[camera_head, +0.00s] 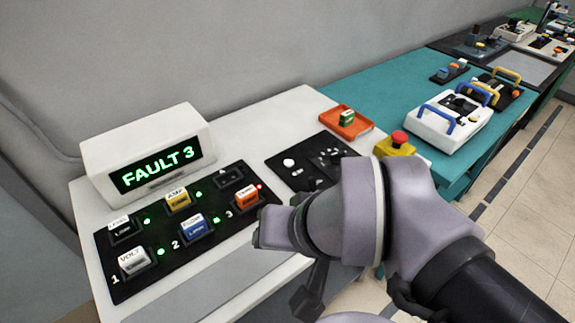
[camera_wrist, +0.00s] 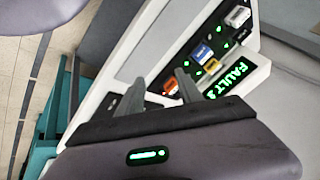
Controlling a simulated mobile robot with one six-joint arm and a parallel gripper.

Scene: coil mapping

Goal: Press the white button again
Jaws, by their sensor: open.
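The white button (camera_head: 289,162) is a small round knob on a black panel (camera_head: 290,180) on the white bench, right of the block board. In the wrist view I cannot make it out; my gripper covers much of that area. My gripper (camera_wrist: 160,90) is open, with two dark fingers apart and nothing seen between them. In the head view my wrist is in front of the panel and the board's right end, and my fingertips are mostly hidden. The display box (camera_head: 148,160) reads "FAULT 3" in green; it also shows in the wrist view (camera_wrist: 245,70).
The black board (camera_head: 150,270) holds several coloured blocks, including an orange one (camera_head: 246,195) beside a red light; other lights are green. An orange tray (camera_head: 343,131) with a green block and a red emergency knob (camera_head: 398,138) stand right. A teal table (camera_head: 385,80) continues beyond.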

